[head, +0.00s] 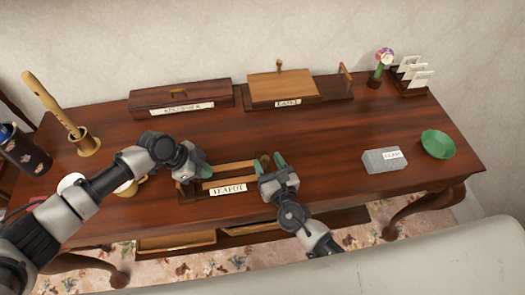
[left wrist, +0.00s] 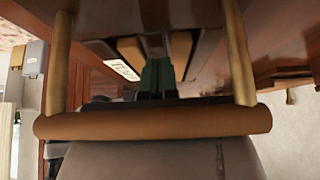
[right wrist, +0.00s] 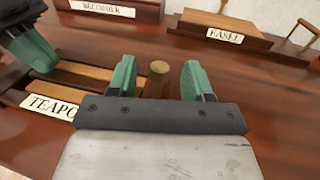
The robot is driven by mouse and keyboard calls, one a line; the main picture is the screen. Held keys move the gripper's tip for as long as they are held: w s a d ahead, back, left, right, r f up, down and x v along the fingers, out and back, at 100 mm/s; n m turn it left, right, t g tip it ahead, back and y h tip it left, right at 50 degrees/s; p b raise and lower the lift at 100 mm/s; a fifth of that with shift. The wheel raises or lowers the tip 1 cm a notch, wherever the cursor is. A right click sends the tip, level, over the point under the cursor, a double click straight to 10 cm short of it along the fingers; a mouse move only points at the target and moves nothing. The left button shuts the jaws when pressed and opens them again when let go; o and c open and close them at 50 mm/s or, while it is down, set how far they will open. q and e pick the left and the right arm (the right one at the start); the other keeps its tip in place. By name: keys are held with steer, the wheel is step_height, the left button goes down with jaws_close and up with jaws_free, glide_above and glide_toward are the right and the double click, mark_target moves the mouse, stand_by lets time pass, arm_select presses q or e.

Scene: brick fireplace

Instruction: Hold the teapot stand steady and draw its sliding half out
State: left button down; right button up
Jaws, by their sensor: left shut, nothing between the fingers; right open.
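The teapot stand, a low dark base with lighter wooden slats and a white TEAPOT label (head: 228,189), lies mid-desk between my grippers. My left gripper (head: 206,172) is shut and empty at its left end. In the left wrist view a wooden crossbar (left wrist: 150,123) on two posts crosses close to the camera, with the shut green fingers (left wrist: 157,80) showing between the posts; I cannot tell if they touch the stand. My right gripper (head: 268,164) is open at the right end. In the right wrist view its fingers stand either side of an upright wooden peg (right wrist: 158,78), apart from it.
A lidded recorder box (head: 180,92) and the easel stand (head: 283,85) stand behind. A grey labelled block (head: 384,161) and green bowl (head: 437,143) are to the right, a wooden recorder on its holder (head: 84,145) to the left. The desk between right gripper and grey block is clear.

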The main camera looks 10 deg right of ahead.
mark_target(263, 152)
steer(key=shift+x, duration=2.05)
steer(key=shift+c, duration=0.5)
steer(key=shift+d, duration=0.1)
jaws_close()
